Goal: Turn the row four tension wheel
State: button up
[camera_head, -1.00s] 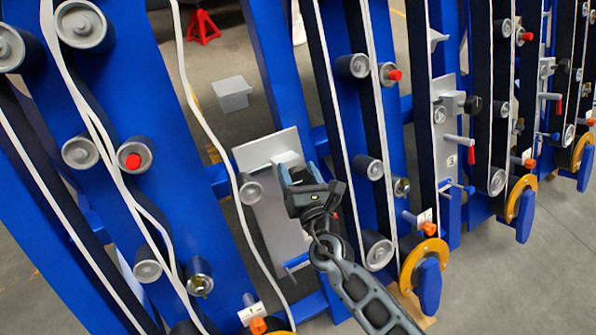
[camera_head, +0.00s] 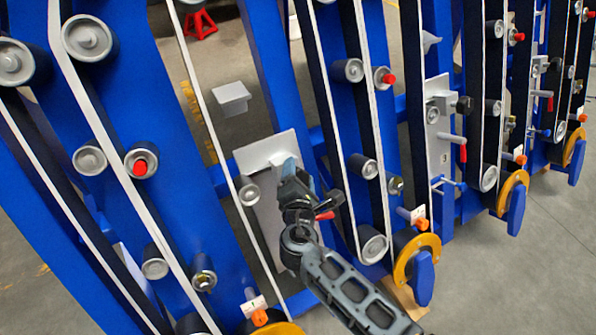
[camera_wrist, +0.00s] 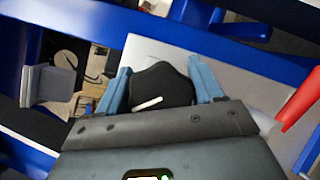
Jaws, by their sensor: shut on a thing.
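My gripper (camera_head: 295,172) is in front of the grey plate (camera_head: 270,222) between two blue frames. In the wrist view its two blue fingers (camera_wrist: 160,88) stand on either side of a dark lobed wheel (camera_wrist: 166,80) with a white mark, closed on it. In the head view my gripper hides this wheel. A grey roller (camera_head: 248,192) sits at the plate's left edge, beside a white-edged belt (camera_head: 224,152) that runs straight. The row number of this plate is not readable.
A red-handled lever (camera_head: 325,215) sticks out just right of my gripper; it also shows in the wrist view (camera_wrist: 300,98). A grey bracket (camera_head: 231,98) is above the plate. More belts, rollers and an orange-rimmed wheel (camera_head: 405,262) stand right. Open floor lies at lower right.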

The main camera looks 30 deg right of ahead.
jog(key=shift+d+m+g, duration=0.1)
jog(key=shift+m+g, duration=0.4)
jog(key=shift+m, duration=0.4)
jog(key=shift+s+f+h, duration=0.1)
jog(key=shift+h, duration=0.2)
jog(key=o, duration=1)
jog(key=shift+c, duration=0.2)
jog(key=v, duration=0.7)
jog(key=shift+s, duration=0.35)
